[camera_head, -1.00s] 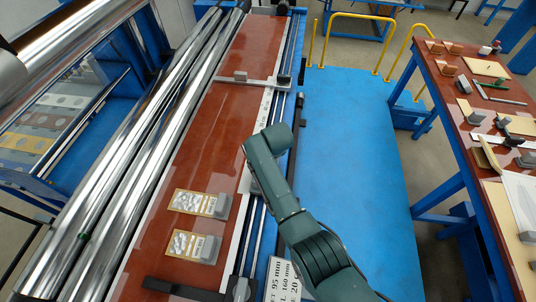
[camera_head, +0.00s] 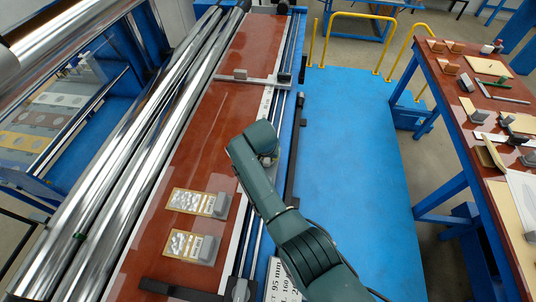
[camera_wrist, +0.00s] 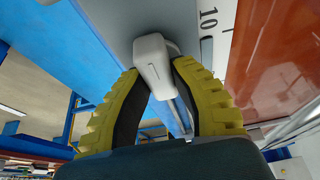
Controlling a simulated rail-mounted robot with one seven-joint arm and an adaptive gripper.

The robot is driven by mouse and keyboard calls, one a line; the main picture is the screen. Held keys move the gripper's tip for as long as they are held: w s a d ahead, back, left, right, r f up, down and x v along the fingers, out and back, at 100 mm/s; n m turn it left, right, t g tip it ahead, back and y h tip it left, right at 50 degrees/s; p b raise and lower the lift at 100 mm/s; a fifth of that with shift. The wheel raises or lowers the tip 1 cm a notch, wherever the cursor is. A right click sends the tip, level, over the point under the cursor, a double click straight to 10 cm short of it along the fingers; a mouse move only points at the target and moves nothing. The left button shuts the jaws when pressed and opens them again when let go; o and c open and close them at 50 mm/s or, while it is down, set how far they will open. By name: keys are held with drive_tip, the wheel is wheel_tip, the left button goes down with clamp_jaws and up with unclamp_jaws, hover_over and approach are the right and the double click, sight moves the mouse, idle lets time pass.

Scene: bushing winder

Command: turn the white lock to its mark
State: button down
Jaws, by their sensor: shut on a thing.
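The white lock (camera_wrist: 153,62) is a small, pale, rounded lever on the grey underside of a machine part in the wrist view. My gripper (camera_wrist: 158,72) has yellow ribbed fingers with dark inner pads, and they are closed around the lock from both sides. A printed scale with the number 10 (camera_wrist: 208,19) and a dark slot lies just right of the lock. I cannot tell which mark belongs to the lock. In the head view my green arm reaches over the rail edge, and it hides the fingers and the lock.
A red-brown board (camera_head: 200,140) runs beside long shiny rollers (camera_head: 130,150). Two small cards (camera_head: 190,202) with grey blocks lie on it. A grey crossbar (camera_head: 247,79) spans the board further back. A blue platform (camera_head: 355,150) and a parts table (camera_head: 455,110) are at the right.

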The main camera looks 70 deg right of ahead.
drive_tip(key=shift+s+a+f, duration=0.1)
drive_tip(key=shift+a+f, duration=0.05)
drive_tip(key=shift+f, duration=0.1)
drive_tip(key=c, duration=0.8)
unclamp_jaws()
drive_tip(key=shift+r, duration=0.1)
drive_tip(key=shift+c, duration=0.2)
drive_tip(key=v, duration=1.2)
drive_tip(key=shift+r, duration=0.1)
